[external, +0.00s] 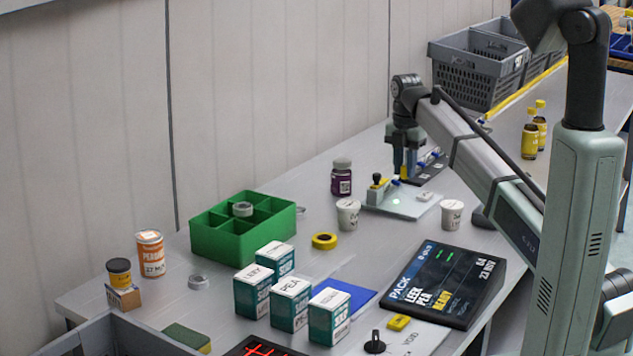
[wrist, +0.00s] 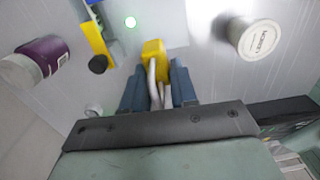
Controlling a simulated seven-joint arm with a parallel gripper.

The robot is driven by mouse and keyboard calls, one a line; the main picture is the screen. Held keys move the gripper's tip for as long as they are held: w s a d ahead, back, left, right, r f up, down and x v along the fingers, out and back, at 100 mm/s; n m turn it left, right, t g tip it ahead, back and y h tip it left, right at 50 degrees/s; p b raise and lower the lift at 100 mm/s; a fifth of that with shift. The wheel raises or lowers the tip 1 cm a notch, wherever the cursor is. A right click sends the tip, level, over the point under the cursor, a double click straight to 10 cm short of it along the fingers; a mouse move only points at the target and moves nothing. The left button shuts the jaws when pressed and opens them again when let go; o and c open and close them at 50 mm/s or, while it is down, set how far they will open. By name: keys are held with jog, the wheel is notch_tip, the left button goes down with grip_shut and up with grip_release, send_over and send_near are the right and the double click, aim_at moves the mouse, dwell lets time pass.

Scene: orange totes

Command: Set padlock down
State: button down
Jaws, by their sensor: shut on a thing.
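A padlock with a yellow body (wrist: 154,50) and a grey shackle is between the blue fingers of my gripper (wrist: 157,88). The fingers are shut on the shackle, and the body points out past the fingertips. In the external view my gripper (external: 405,163) points down above the back of a pale plate (external: 410,207), and a small yellow part of the padlock (external: 397,160) shows beside the fingers. A yellow fixture with a black knob (external: 378,184) stands on the plate's left, and a green light spot shows there. I cannot tell whether the padlock touches anything below.
A purple jar (external: 342,178) and a white cup (external: 348,214) stand left of the plate; another white cup (external: 452,213) stands right. A dark rack with blue parts (external: 430,168) lies just behind my gripper. A green divided tray (external: 240,228) and boxes are further left.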

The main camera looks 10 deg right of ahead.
jog(key=s+a, duration=0.1)
jog(key=a, duration=0.4)
jog(key=s+a+n, duration=0.1)
jog(key=s+a, duration=0.1)
jog(key=a, duration=0.3)
jog(key=s+a+n, duration=0.1)
jog(key=a, duration=0.4)
jog(key=shift+s+a, duration=0.3)
jog(key=s+a+n, duration=0.2)
jog(key=s+a, duration=0.2)
jog(key=a, duration=0.4)
jog(key=s+a+n, duration=0.1)
jog(key=s+a, duration=0.4)
jog(key=a, duration=0.3)
jog(key=n, duration=0.7)
send_over(200, 319)
jog(key=shift+f, duration=4.85)
jog(key=shift+f, duration=0.1)
jog(key=c, duration=0.9)
grip_release()
